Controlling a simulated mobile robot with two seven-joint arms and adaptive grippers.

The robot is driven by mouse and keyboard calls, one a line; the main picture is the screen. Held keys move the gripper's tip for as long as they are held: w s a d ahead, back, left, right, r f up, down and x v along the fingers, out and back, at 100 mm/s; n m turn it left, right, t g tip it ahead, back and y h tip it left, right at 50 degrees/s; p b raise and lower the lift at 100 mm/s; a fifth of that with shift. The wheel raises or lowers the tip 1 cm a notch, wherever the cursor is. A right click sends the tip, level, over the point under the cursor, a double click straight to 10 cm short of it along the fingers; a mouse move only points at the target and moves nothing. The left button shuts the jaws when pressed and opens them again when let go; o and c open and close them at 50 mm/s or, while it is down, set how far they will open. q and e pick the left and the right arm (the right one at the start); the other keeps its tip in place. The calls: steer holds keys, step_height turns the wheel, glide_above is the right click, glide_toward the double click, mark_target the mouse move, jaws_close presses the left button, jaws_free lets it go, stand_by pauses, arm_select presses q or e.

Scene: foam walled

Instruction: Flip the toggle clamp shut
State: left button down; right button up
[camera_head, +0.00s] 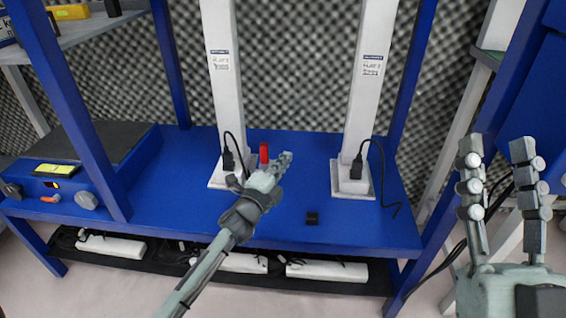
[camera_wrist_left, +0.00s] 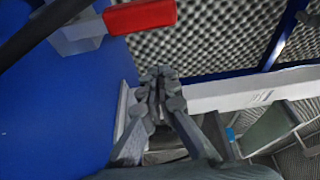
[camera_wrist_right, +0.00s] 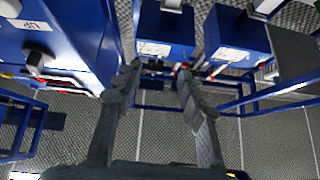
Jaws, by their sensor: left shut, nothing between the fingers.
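The toggle clamp's red handle (camera_head: 264,153) stands up from the blue bench, just right of the left white column's foot. In the left wrist view the red handle (camera_wrist_left: 140,15) is at the top edge, with a pale metal part (camera_wrist_left: 78,35) to its left; the rest of the clamp is cut off or hidden. My left gripper (camera_head: 285,159) is shut and empty, just right of the handle in the head view. Its closed fingers (camera_wrist_left: 160,75) show below and apart from the handle in the left wrist view. My right gripper (camera_head: 497,150) is open and empty, off the bench's right side.
Two white columns (camera_head: 227,90) (camera_head: 369,90) rise from the blue bench (camera_head: 150,195), with black cables at their feet. A small black block (camera_head: 312,218) lies near the front edge. Blue frame posts (camera_head: 70,100) flank the bench. White power strips (camera_head: 325,271) lie below it.

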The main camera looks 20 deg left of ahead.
arm_select(q)
steer(key=s, duration=1)
steer(key=shift+a+p, duration=0.4)
arm_select(e)
steer(key=shift+w+a+f+g+h, duration=0.15)
steer(key=shift+w+a+f+g, duration=0.15)
steer(key=shift+f+g, duration=0.2)
steer(key=shift+w+a+f+g+h, duration=0.15)
steer(key=shift+w+a+f+g, duration=0.15)
steer(key=shift+f+g, duration=0.15)
